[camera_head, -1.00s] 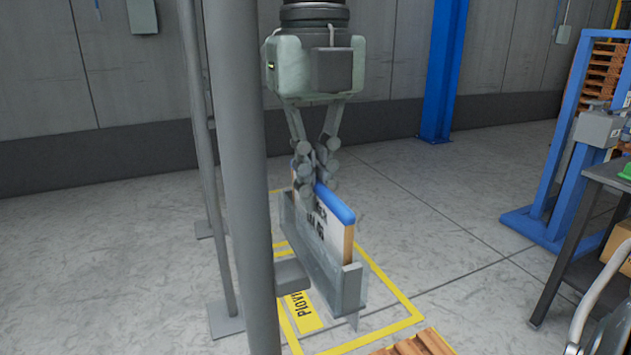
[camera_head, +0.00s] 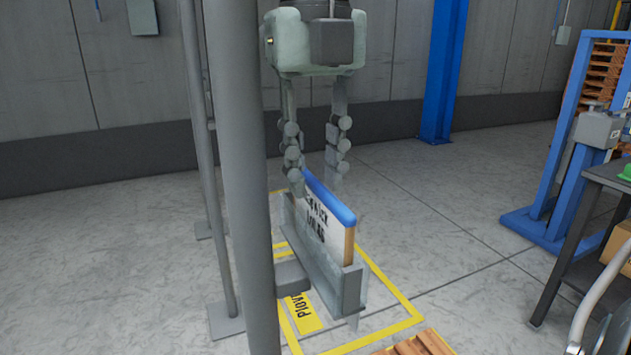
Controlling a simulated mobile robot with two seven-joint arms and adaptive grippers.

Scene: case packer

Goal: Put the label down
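The label (camera_head: 318,225) is a white board with a blue top edge and dark lettering. It stands upright in a grey metal holder (camera_head: 352,288) fixed beside a grey post. My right gripper (camera_head: 316,190) is above the holder, pointing down. Its fingers are spread apart around the label's top, with a visible gap, and do not grip it. The label's lower part is hidden inside the holder. My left gripper is not in view.
A thick grey post (camera_head: 243,200) stands just left of the holder. A yellow floor marking (camera_head: 392,330) lies below, with a wooden pallet corner (camera_head: 425,343) at the bottom. A blue frame (camera_head: 560,150) and a dark table (camera_head: 598,175) are at right.

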